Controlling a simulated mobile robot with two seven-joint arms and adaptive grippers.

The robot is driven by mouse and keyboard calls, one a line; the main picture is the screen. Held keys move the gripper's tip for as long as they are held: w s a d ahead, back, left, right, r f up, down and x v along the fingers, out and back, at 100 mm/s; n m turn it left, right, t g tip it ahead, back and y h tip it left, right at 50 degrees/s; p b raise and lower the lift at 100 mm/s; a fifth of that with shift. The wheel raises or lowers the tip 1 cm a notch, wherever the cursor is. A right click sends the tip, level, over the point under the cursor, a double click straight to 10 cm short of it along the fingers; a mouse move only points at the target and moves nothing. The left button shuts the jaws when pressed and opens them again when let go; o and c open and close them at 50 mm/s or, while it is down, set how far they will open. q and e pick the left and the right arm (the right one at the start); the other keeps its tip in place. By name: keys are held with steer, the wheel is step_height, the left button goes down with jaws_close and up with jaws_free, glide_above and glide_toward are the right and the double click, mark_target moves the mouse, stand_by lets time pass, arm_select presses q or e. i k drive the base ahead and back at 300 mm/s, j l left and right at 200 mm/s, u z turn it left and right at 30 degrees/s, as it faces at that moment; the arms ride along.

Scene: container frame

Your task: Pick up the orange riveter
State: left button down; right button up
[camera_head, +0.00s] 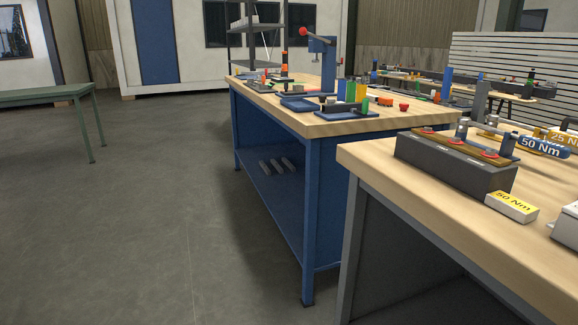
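I cannot make out a clear orange riveter. A small orange-and-black upright thing (285,66) stands on the far part of the blue workbench (308,128), too small to identify. Another small orange item (361,92) is among upright coloured pieces on the same bench. A yellow-orange tool marked "25 Nm" (564,138) lies at the right edge of the near workbench (375,162), partly cut off. Neither of my grippers is in view.
A grey block with red knobs (455,162), a blue "50 Nm" tool (541,147) and a yellow-and-white "50 Nm" block (511,207) are on the near bench. A red-knobbed lever press (328,62) stands on the blue bench. A green table (45,95) is far left. The left floor is clear.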

mark_target(284, 67)
steer(key=i+j+u, duration=0.4)
steer(key=i+u, duration=0.25)
steer(key=i, duration=0.15)
steer(key=i+j+u, duration=0.1)
steer(key=i+u, duration=0.2)
steer(key=i+j+z, duration=0.15)
steer(key=i, duration=0.4)
steer(key=i+z, duration=0.15)
steer(key=i, duration=0.4)
steer(key=i+j+z, duration=0.2)
steer(key=i, duration=0.3)
steer(key=i+j+z, duration=1.2)
steer(key=j+u, duration=0.1)
steer(key=u, duration=0.7)
steer(key=i+j+u, duration=0.1)
steer(key=u, duration=0.3)
steer(key=i+u, duration=0.1)
steer(key=u, duration=0.3)
steer(key=i, duration=3.35)
